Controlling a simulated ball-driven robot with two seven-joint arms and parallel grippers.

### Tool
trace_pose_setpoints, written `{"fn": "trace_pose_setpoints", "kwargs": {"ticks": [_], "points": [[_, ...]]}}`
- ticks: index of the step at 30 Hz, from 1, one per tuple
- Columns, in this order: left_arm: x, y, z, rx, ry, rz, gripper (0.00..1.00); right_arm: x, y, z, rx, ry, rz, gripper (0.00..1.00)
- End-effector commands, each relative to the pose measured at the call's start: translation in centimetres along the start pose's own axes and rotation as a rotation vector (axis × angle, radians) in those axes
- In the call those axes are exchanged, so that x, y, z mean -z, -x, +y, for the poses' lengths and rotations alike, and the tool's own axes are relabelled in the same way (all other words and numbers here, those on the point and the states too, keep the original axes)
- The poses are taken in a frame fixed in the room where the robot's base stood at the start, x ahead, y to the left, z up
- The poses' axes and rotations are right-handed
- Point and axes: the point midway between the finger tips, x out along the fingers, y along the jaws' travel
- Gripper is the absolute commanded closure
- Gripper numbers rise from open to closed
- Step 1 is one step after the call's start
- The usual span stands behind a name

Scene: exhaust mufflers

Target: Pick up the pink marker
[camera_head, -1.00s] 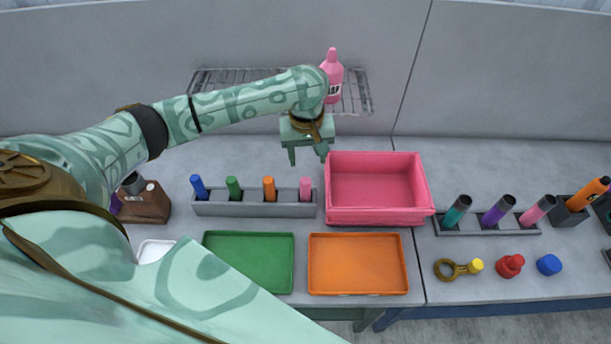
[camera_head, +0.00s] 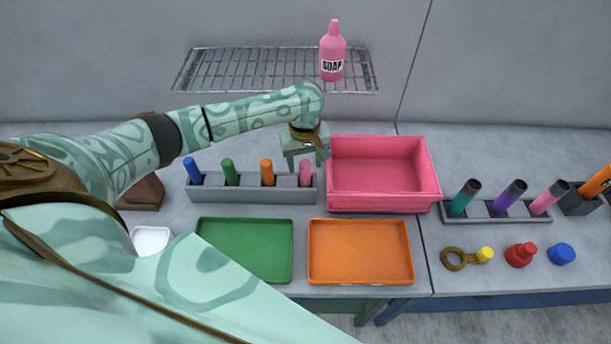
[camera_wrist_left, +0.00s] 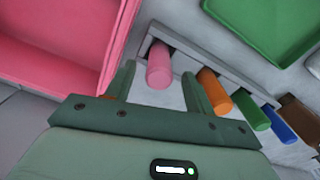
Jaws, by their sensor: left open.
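A pink marker (camera_head: 306,173) stands upright in the right end slot of a grey holder (camera_head: 250,195), beside orange, green and blue markers. My left gripper (camera_head: 306,163) is open and points down just above and around the pink marker's top. In the left wrist view the pink marker (camera_wrist_left: 159,70) shows between the two fingers of the left gripper (camera_wrist_left: 157,85), with gaps at its sides. My right gripper is not in view.
A pink bin (camera_head: 383,203) stands just right of the left gripper. Green (camera_head: 245,250) and orange (camera_head: 360,251) trays lie in front. A soap bottle (camera_head: 333,55) stands on a wire rack (camera_head: 260,70) behind. An orange marker (camera_head: 266,172) stands close to the left finger.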

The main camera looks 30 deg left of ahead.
Motion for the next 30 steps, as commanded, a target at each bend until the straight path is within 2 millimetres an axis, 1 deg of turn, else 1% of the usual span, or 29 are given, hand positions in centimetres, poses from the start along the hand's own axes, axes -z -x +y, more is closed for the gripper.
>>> {"fn": "trace_pose_setpoints", "kwargs": {"ticks": [1,3,5,10,11,12,14,15,16,23,25,28,30], "points": [[-0.1,-1.5,0.1,0.002,0.001,-0.003,0.46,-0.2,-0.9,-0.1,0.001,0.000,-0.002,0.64],[0.0,-2.4,0.1,0.002,0.000,0.000,0.46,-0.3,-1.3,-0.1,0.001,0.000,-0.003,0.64],[0.0,-2.8,0.1,0.001,-0.001,0.001,0.46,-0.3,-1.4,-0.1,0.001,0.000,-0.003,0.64],[0.0,-2.6,0.1,-0.001,-0.001,0.002,0.46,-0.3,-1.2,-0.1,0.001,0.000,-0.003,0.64],[0.0,-2.6,0.1,-0.001,-0.001,0.002,0.49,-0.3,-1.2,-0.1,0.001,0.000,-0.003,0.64],[0.0,-2.6,0.1,0.000,-0.001,0.002,0.60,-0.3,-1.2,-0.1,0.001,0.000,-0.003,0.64],[0.0,-2.6,0.1,0.000,-0.001,0.002,0.77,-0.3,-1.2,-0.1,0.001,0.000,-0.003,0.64],[0.0,-2.6,0.1,0.000,-0.001,0.002,0.88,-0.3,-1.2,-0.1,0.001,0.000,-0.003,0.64],[0.0,-2.6,0.1,0.000,-0.001,0.002,0.92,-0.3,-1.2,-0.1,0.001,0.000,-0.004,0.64],[0.0,-2.6,0.1,0.000,-0.001,0.002,0.93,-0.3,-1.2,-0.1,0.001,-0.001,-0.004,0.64],[0.0,-2.3,0.1,0.000,-0.001,0.002,0.93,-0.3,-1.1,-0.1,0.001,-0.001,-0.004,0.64],[0.1,-0.9,0.1,-0.001,-0.002,0.003,0.93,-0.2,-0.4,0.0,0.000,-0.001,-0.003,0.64],[0.1,0.6,0.1,-0.002,-0.002,0.003,0.93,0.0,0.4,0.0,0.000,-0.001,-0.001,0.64]]}}
